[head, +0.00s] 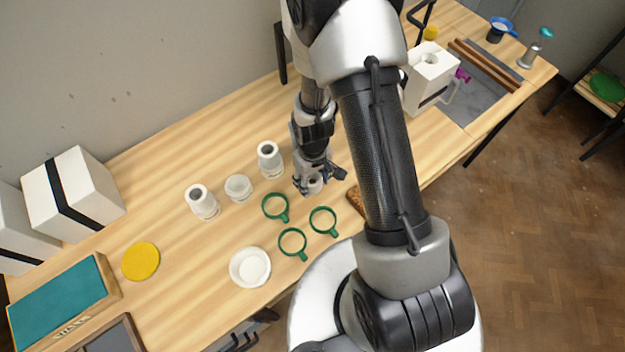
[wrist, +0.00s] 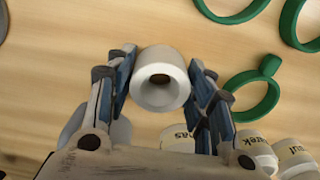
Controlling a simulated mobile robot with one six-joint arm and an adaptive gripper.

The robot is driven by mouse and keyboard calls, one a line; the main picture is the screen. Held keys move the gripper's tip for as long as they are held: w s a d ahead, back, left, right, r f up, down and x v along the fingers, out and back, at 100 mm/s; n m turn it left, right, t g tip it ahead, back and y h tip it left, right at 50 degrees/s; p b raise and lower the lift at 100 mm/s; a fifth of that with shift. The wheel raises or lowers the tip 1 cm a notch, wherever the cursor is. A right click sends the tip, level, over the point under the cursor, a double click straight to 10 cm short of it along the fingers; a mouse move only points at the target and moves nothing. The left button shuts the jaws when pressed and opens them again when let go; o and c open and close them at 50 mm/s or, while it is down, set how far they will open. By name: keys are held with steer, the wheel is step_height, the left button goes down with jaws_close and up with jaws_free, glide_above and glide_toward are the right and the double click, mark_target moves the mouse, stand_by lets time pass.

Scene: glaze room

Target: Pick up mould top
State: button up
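A round white piece (wrist: 145,93) with a funnel-shaped hole sits between the fingers of my gripper (wrist: 163,62) in the wrist view. The frames carry no label saying whether it is the mould top. Both fingertips lie close against its sides; whether they press on it I cannot tell. In the head view my gripper (head: 316,184) points down at the table, right of the white jars, and mostly hides the piece. A white block (head: 431,68) with a hole in its top and a dark band stands further right, partly behind my arm.
White jars (head: 202,203) stand left of my gripper on the wooden table (head: 190,262). Green rings with handles (head: 281,217) lie in front of it. A white dish (head: 236,277), a yellow disc (head: 141,262) and banded white boxes (head: 92,183) are further left.

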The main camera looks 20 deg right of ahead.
steer(key=c, duration=0.7)
steer(key=shift+r, duration=0.1)
